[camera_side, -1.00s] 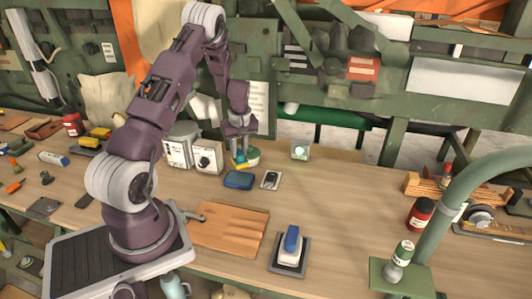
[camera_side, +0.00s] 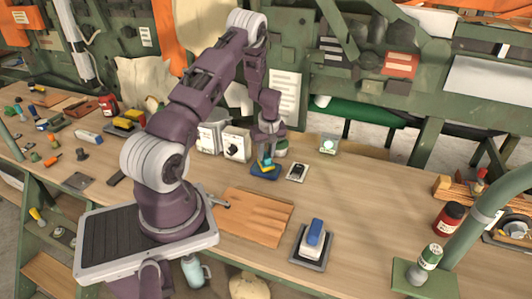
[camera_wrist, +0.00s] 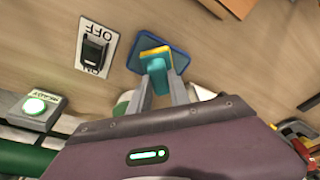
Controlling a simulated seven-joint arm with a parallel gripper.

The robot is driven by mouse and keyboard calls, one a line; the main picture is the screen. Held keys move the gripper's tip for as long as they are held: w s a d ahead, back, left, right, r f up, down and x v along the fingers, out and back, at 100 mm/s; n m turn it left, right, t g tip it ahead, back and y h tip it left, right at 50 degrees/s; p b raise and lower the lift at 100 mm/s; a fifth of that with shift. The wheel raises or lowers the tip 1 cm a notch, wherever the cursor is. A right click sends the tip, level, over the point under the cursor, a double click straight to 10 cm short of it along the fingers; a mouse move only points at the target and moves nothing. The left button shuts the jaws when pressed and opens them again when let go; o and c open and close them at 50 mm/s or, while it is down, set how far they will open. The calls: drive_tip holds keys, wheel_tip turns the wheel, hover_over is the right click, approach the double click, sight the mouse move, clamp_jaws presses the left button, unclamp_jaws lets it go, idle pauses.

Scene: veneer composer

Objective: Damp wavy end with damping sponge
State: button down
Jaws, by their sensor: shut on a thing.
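My gripper (camera_side: 267,152) points down and is shut on the teal handle (camera_wrist: 158,74) of the damping sponge. The sponge's yellow part (camera_wrist: 154,52) is over the blue tray (camera_wrist: 178,56), low in it or just above; I cannot tell if they touch. In the side view the sponge (camera_side: 266,164) is at the blue tray (camera_side: 262,175) too. The brown veneer (camera_side: 255,218) lies flat on the bench in front of the arm, apart from the gripper. Its wavy end is hard to make out. The veneer is not seen in the wrist view.
An on/off switch plate (camera_side: 297,172) lies right of the tray. A green-lit button box (camera_side: 329,144) stands further back. A blue and white tool (camera_side: 313,238) sits on a grey pad right of the veneer. White boxes (camera_side: 236,144) stand behind left. The bench's right middle is clear.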

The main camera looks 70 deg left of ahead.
sight(266, 155)
drive_tip(key=shift+f, duration=0.55)
idle(1.4)
drive_tip(key=shift+r, duration=3.55)
